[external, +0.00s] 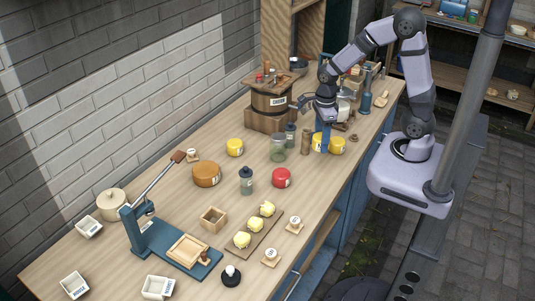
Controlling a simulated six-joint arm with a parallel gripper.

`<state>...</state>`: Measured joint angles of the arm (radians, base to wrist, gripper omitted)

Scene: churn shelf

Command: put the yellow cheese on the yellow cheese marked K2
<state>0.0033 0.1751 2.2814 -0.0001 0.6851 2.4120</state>
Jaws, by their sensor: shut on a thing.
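My gripper (325,140) points down at the table's back right, its blue fingers at a yellow cheese (337,145). It is shut on yellow cheese. Yellow shows on both sides of the front finger, and I cannot tell whether this is one wide cheese or two close together. A small white label shows low on its left part, too small to read. Another yellow cheese (235,147) stands apart on the table, left of my gripper, with a pale label on its side. I cannot read which cheese is marked K2.
A glass jar (278,149), a wooden cylinder (306,142) and a dark bottle (291,135) stand left of my gripper. A wooden churn (270,103) is behind. An orange cheese (207,174), a red cheese (281,178) and a grey-green bottle (246,181) stand nearer the front.

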